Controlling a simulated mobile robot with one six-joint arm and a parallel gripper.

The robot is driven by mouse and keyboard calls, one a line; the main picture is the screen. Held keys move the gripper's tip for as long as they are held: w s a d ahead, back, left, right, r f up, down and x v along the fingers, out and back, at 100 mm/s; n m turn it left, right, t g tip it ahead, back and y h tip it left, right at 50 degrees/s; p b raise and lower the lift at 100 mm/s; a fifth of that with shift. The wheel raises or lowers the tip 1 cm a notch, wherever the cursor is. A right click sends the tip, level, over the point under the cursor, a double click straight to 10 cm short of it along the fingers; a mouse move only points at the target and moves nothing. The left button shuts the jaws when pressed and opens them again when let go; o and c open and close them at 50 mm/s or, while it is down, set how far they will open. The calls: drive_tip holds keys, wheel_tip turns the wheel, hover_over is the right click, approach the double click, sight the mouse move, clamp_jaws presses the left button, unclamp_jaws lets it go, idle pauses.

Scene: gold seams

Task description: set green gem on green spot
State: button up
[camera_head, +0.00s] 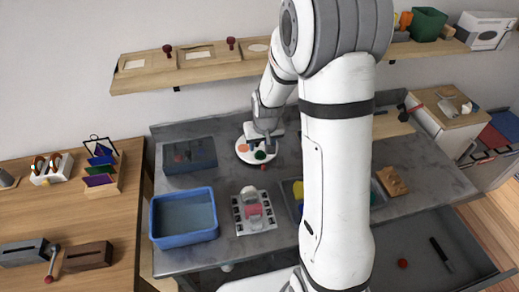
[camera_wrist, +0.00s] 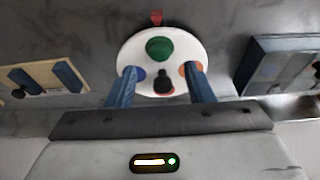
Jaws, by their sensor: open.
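A round white plate (camera_head: 243,157) with coloured spots lies on the grey counter below my gripper. It also shows in the wrist view (camera_wrist: 127,52). A green shape (camera_wrist: 159,48) sits at the plate's far middle, with a lighter and a darker part. It looks like the green gem over the green spot, but I cannot clearly separate the two. The green also shows in the head view (camera_head: 260,155). My gripper (camera_wrist: 160,82) is open, its blue fingers apart over the blue spot (camera_wrist: 136,73) and orange spot (camera_wrist: 184,69). Nothing is seen held between them.
A dark knob-like thing (camera_wrist: 164,82) shows between the fingers. A small red marker (camera_wrist: 156,18) is beyond the plate. A blue bin (camera_head: 184,214), a white rack (camera_head: 254,212) and a grey box (camera_head: 190,155) stand nearby on the counter. A wooden shelf (camera_head: 190,65) runs above.

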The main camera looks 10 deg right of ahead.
drive_tip(key=s+r, duration=1.1)
drive_tip(key=r, duration=0.3)
drive_tip(key=s+r, duration=0.3)
drive_tip(key=s, duration=0.9)
drive_tip(key=shift+s+a, duration=0.15)
drive_tip(key=shift+a, duration=0.05)
drive_tip(key=shift+c, duration=0.6)
